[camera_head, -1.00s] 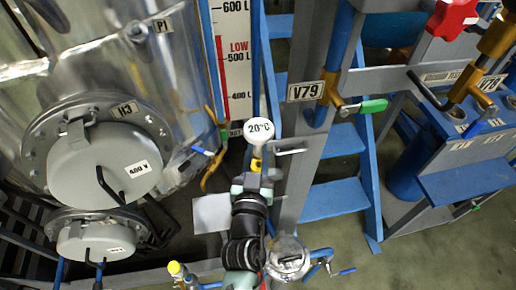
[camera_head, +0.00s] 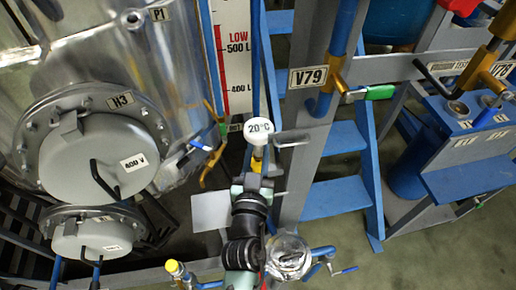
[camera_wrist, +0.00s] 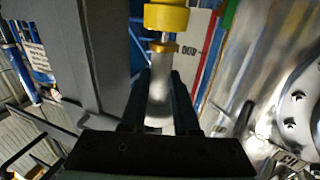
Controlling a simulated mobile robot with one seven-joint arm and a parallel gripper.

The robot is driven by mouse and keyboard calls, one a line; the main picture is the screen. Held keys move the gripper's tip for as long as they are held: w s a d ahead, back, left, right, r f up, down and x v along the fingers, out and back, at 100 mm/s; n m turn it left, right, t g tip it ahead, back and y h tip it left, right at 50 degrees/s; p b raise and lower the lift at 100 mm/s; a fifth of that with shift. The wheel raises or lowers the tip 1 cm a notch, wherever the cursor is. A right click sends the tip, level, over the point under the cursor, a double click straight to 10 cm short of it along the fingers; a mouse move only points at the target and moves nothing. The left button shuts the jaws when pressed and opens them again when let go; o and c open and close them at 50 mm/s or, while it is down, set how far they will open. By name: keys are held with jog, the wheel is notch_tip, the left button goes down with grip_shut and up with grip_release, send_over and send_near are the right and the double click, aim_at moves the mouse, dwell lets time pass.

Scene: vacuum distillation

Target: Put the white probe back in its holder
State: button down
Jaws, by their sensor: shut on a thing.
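The white probe (camera_head: 258,131) has a round white head reading 20°C and a yellow part below it, in the middle of the head view. My gripper (camera_head: 256,172) is just under the head. In the wrist view my gripper (camera_wrist: 160,85) is shut on the probe's pale shaft (camera_wrist: 158,108); a brass-coloured collar and a yellow part show beyond the fingertips. The probe's head is out of the wrist view. I cannot tell for sure which part is the holder; a grey bracket or handle (camera_head: 291,139) shows just right of the probe head.
A grey post with the V79 label (camera_head: 308,76) stands close at the right. A metal tank with round hatches (camera_head: 100,160) is at the left, a level scale (camera_head: 236,60) behind. Blue steps (camera_head: 335,195) are right of the post. A glass vessel (camera_head: 288,257) is low right of my arm.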

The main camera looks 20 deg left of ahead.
jog(key=shift+f+b, duration=0.5)
jog(key=shift+f, duration=0.05)
jog(key=c, duration=0.6)
grip_release()
jog(key=shift+b+v, duration=1.1)
jog(key=shift+v, duration=5.35)
